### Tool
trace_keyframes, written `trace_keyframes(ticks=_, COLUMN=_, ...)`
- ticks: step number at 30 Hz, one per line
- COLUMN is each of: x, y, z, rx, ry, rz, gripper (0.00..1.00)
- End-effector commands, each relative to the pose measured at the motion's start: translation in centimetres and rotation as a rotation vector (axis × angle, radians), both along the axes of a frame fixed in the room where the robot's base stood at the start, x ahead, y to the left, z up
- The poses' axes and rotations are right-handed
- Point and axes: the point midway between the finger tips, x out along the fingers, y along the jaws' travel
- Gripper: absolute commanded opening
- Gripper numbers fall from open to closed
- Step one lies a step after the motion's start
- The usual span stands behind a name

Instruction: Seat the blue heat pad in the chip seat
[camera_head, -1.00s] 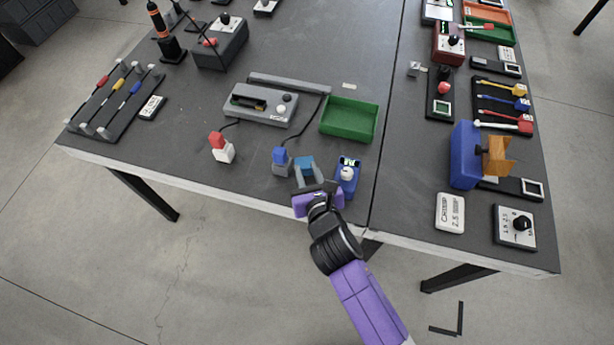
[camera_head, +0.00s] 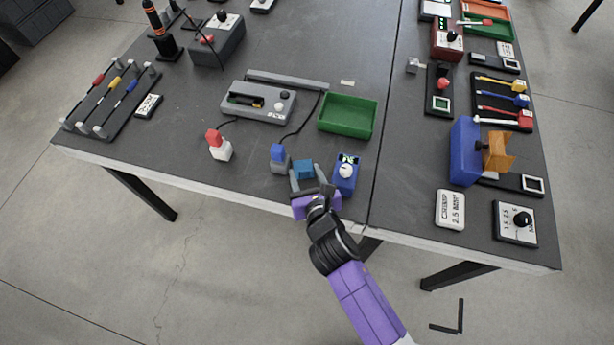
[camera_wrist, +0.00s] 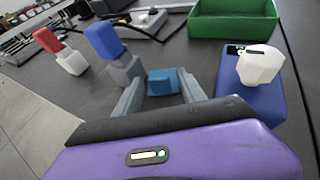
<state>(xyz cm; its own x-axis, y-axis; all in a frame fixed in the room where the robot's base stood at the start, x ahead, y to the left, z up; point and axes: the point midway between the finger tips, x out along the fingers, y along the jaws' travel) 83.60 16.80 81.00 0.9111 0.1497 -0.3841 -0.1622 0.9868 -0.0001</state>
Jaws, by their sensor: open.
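A small blue block (camera_head: 303,169), which looks like the heat pad, is near the front edge of the dark table. My gripper (camera_head: 307,177) is open, with one grey finger on each side of the block. In the wrist view the blue block (camera_wrist: 163,81) shows between the fingertips of my gripper (camera_wrist: 162,90), with gaps beside it. A grey unit (camera_head: 258,102) with a dark slot holding something yellowish lies farther back; I cannot tell whether it is the chip seat.
A blue box with a white knob (camera_head: 345,173) stands close to the right of my gripper. A blue-topped grey plug (camera_head: 279,160) stands close to the left, and a red-topped white one (camera_head: 219,147) beyond it. A green tray (camera_head: 348,116) is behind.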

Motion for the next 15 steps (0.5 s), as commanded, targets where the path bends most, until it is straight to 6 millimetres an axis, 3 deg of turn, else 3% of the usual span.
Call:
trace_keyframes(ticks=5, x=-1.3, y=-0.2, z=0.7, rx=-0.001, ry=0.001, rz=0.001, gripper=0.48)
trace_keyframes(ticks=15, x=-7.5, y=-1.2, z=3.2, rx=-0.001, ry=0.002, rz=0.001, gripper=0.48)
